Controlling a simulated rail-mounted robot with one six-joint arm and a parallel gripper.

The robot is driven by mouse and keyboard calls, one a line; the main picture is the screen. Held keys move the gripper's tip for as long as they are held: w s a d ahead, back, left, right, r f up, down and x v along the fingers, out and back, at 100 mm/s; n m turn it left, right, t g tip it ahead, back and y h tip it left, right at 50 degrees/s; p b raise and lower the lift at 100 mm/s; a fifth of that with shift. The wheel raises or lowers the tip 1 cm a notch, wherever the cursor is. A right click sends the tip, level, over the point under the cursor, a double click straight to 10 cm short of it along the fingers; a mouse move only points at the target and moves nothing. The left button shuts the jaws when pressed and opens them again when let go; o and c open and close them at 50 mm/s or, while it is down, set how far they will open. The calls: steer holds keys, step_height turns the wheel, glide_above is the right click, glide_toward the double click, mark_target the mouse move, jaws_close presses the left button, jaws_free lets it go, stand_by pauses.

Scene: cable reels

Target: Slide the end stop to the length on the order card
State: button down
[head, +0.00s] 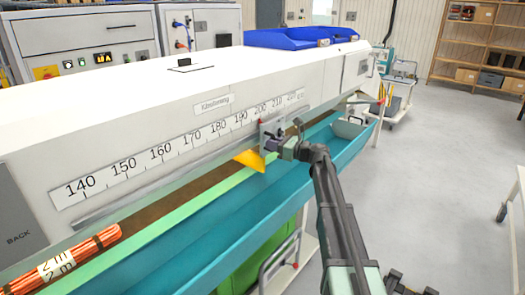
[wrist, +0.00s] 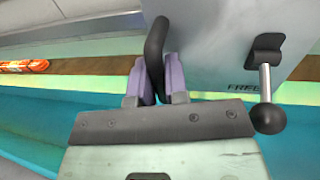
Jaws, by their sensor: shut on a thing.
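The end stop (head: 271,134) is a grey block on the rail along the machine's front, near the 200 mark of the printed scale (head: 170,148). In the wrist view its grey plate (wrist: 225,40) fills the upper right. My gripper (head: 290,148) is at the stop. Its purple fingers (wrist: 155,80) are shut on the dark upright handle (wrist: 154,42) beside the plate. A lever with a black ball (wrist: 268,116) hangs down near the word FREE. I cannot make out an order card in either view.
An orange cable bundle (head: 70,257) labelled 2 m lies in the channel at the left. A teal trough (head: 180,245) runs along the front. Open grey floor (head: 440,190) lies to the right.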

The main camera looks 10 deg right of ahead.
steer(key=shift+w+d, duration=0.35)
steer(key=shift+d, duration=0.05)
steer(key=c, duration=1.1)
jaws_free()
steer(key=shift+c, duration=0.2)
steer(key=v, duration=1)
steer(key=shift+s+d, duration=0.25)
steer(key=shift+s, duration=0.05)
